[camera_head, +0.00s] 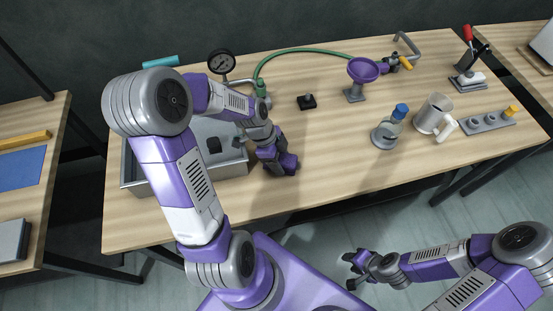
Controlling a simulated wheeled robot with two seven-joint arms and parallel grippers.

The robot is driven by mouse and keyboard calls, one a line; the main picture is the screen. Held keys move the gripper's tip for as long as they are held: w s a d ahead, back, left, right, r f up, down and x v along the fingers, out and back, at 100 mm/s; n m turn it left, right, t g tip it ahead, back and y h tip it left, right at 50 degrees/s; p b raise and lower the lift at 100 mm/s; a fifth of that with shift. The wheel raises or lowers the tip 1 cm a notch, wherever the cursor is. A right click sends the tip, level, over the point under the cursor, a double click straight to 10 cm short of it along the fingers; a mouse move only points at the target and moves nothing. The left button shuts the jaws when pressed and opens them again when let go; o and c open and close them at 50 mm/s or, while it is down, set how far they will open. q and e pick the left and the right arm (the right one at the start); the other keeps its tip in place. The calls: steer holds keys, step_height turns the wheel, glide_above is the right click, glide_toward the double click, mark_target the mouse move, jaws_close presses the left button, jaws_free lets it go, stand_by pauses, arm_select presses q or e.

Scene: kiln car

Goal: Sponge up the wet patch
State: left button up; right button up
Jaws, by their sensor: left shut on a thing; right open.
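My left gripper (286,165) is low over the wooden table (320,150), just right of the grey basin. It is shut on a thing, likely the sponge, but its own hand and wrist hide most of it. I cannot tell whether that thing touches the tabletop. No wet patch can be made out on the wood; it may be under the hand or too faint. My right gripper (352,270) is open and empty, out over the floor in front of the table.
A grey basin (132,172) holding dark items stands left of my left gripper. The middle front tabletop is clear.

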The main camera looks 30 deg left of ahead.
mark_target(296, 155)
arm_select(q)
steer(key=shift+w+d+r+m, duration=0.3)
steer(key=shift+w+d+r, duration=0.3)
steer(key=shift+w+d, duration=0.15)
arm_select(e)
steer(key=shift+r, duration=0.1)
arm_select(q)
steer(key=shift+w+d+f, duration=0.15)
steer(key=shift+w+d, duration=0.8)
steer(key=shift+w, duration=0.05)
steer(key=shift+w+d, duration=0.6)
steer(key=shift+d, duration=0.05)
arm_select(e)
steer(key=shift+w+d+f, duration=0.2)
steer(key=shift+w+d, duration=0.05)
arm_select(q)
steer(key=shift+f+b, duration=0.45)
steer(key=shift+f, duration=0.05)
arm_select(e)
steer(key=shift+f, duration=0.55)
arm_select(q)
steer(key=shift+w, duration=0.1)
steer(key=shift+w+d, duration=1.5)
arm_select(e)
steer(key=shift+f, duration=0.15)
